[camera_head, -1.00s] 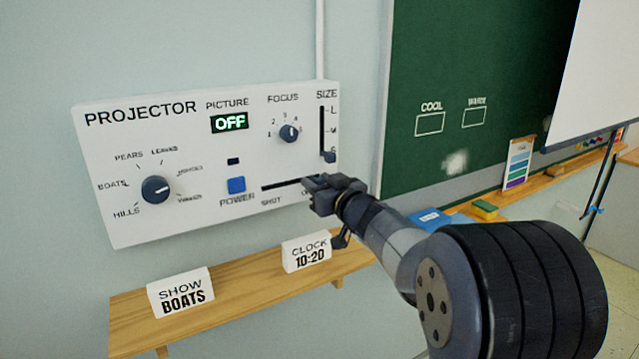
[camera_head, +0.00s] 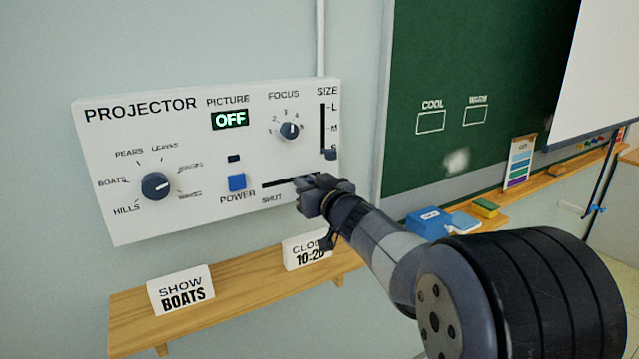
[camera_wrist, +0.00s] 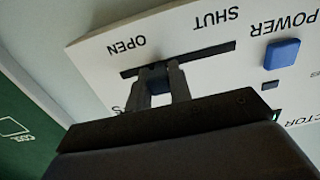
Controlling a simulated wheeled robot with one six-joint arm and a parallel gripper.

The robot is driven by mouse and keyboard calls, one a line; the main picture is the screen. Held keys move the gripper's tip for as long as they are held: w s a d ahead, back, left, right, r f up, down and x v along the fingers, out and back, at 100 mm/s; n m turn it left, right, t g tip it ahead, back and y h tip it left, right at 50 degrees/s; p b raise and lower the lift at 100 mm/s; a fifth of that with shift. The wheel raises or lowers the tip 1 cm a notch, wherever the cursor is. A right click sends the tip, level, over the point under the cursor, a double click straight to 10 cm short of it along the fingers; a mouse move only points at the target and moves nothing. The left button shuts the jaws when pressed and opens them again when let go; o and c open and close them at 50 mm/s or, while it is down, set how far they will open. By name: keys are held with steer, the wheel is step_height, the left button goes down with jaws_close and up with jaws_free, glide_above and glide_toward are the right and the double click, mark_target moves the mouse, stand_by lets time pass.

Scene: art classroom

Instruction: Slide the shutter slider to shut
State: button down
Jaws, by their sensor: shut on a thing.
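The white projector panel (camera_head: 110,150) has a dark shutter slot (camera_head: 277,183) at its lower right, with SHUT at its left end. In the wrist view the slot (camera_wrist: 215,50) runs between OPEN at left and SHUT at right. The dark blue slider knob (camera_wrist: 159,84) is nearer the OPEN end. My gripper (camera_wrist: 161,82) is shut on it, one finger on each side. In the head view my gripper (camera_head: 304,190) covers the knob and the OPEN end.
The size slider (camera_head: 330,154) is just above my gripper. The blue power button (camera_head: 237,182) is to the left. A wooden shelf (camera_head: 235,280) below carries a boats sign (camera_head: 180,290) and a clock sign (camera_head: 300,257), partly behind my arm.

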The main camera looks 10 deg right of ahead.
steer(key=a+b, duration=0.1)
steer(key=a, duration=0.1)
steer(key=s+a, duration=0.1)
steer(key=a, duration=0.1)
steer(key=s+a+b, duration=0.1)
steer(key=a, duration=0.1)
steer(key=shift+s+a+b, duration=0.1)
steer(key=shift+a+b, duration=0.25)
steer(key=shift+a, duration=0.05)
steer(key=c, duration=1.3)
jaws_free()
steer(key=shift+a, duration=0.15)
steer(key=shift+s+d, duration=0.2)
steer(key=shift+s, duration=0.25)
steer(key=p, duration=0.1)
glide_toward(269, 184)
steer(key=v, duration=0.4)
steer(key=shift+s+d, duration=0.1)
steer(key=shift+s, duration=0.2)
